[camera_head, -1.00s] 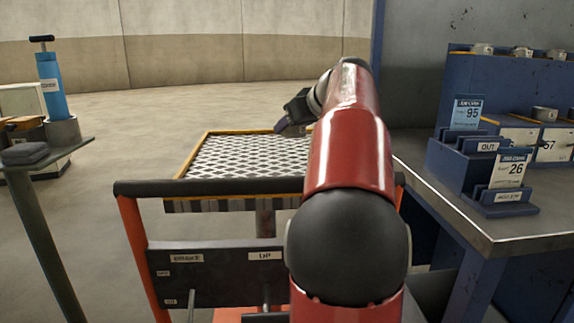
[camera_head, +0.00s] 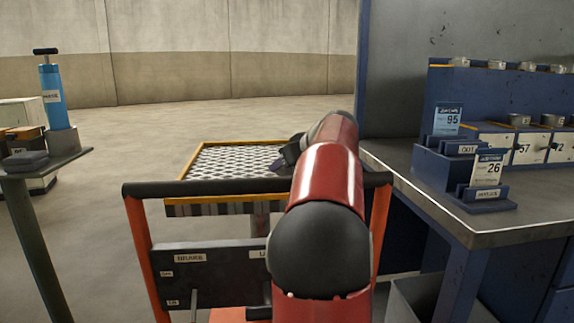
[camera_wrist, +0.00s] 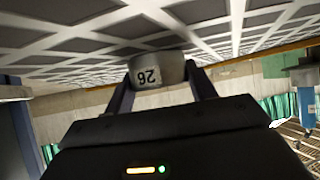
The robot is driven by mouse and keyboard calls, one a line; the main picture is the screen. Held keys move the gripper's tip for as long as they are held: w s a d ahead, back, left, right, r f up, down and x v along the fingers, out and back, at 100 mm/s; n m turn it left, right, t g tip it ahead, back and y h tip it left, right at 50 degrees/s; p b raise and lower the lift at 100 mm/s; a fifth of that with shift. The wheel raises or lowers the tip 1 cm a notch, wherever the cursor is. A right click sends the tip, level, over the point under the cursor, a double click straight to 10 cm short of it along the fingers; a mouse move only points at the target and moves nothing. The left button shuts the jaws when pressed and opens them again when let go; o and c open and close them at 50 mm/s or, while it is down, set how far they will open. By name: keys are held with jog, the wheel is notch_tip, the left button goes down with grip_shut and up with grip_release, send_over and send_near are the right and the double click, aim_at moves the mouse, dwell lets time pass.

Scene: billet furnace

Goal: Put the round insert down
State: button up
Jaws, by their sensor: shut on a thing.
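In the head view my gripper (camera_head: 282,162) is low over the right part of a grid-topped tray (camera_head: 189,163) with a yellow rim, partly hidden by my red arm. The insert cannot be made out there. In the wrist view the grid lies right beside the insert; I cannot tell whether they touch.
A cart handle (camera_head: 230,188) stands in front of the tray. On the right is a workbench (camera_head: 450,225) with a blue card holder (camera_head: 445,165) showing 95 and 26, and labelled drawers behind. On the left, a stand (camera_head: 45,165) holds a blue pump (camera_head: 53,98).

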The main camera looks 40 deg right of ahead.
jog(key=o, duration=1.5)
jog(key=shift+f, duration=0.1)
jog(key=shift+r, duration=0.3)
jog(key=v, duration=1.2)
jog(key=shift+f, duration=0.1)
